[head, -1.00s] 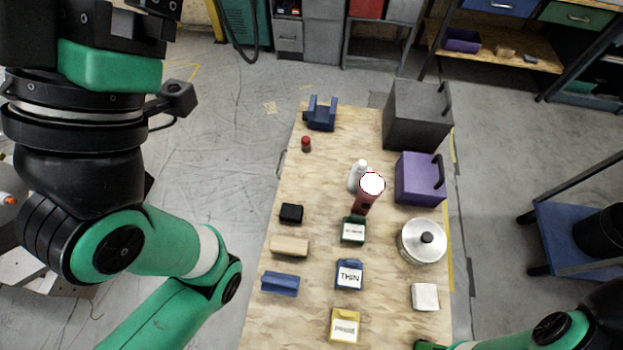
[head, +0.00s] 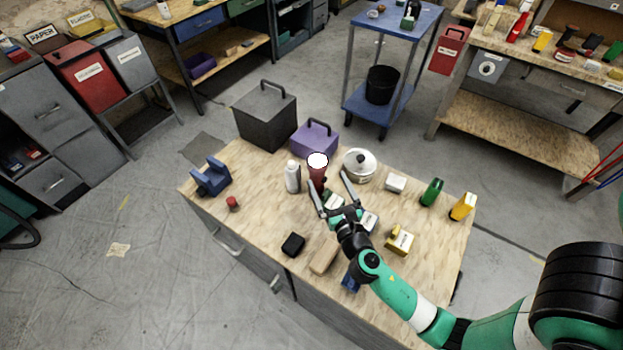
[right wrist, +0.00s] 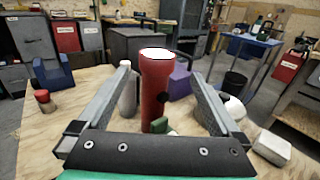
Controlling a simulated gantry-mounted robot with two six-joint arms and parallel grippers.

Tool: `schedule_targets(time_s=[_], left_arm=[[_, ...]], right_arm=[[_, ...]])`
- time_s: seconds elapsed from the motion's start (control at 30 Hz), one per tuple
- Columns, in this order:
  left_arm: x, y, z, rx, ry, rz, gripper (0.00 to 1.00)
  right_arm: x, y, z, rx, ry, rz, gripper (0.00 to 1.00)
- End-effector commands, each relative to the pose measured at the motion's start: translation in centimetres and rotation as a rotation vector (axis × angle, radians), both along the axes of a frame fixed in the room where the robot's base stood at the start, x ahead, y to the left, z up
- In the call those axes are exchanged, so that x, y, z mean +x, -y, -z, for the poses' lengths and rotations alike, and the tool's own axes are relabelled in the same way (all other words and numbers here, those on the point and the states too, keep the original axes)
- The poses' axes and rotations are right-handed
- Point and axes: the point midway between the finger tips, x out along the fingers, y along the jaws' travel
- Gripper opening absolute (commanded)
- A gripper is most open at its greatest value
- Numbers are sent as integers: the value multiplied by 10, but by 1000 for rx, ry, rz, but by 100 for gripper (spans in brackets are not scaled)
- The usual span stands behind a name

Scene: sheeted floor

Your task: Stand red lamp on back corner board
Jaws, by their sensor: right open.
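The red lamp (head: 318,177) stands upright on the wooden table with its white, bright end up. It also shows in the middle of the right wrist view (right wrist: 156,95). My right gripper (head: 328,181) is open and reaches in from the front right. In the right wrist view its two fingers (right wrist: 160,72) lie to the left and right of the lamp, with gaps on both sides. A small green item hides part of the lamp's foot there. My left gripper is out of view.
A white bottle (head: 292,178) stands just left of the lamp. A purple box (head: 313,141) and a lidded pot (head: 359,167) stand behind and right. A black box (head: 265,117), a blue holder (head: 211,178) and a red-topped item (head: 232,203) are further left, with bare wood between.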

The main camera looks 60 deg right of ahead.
Motion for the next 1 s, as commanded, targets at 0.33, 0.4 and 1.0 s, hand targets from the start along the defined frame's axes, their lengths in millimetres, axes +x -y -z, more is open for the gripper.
schedule_targets(time_s=[0.33,0.4,1.0], left_arm=[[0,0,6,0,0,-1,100],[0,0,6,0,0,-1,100],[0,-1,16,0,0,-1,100]], right_arm=[[39,40,-1,0,4,1,100],[40,41,-1,-1,4,0,100],[77,77,-5,0,3,0,100]])
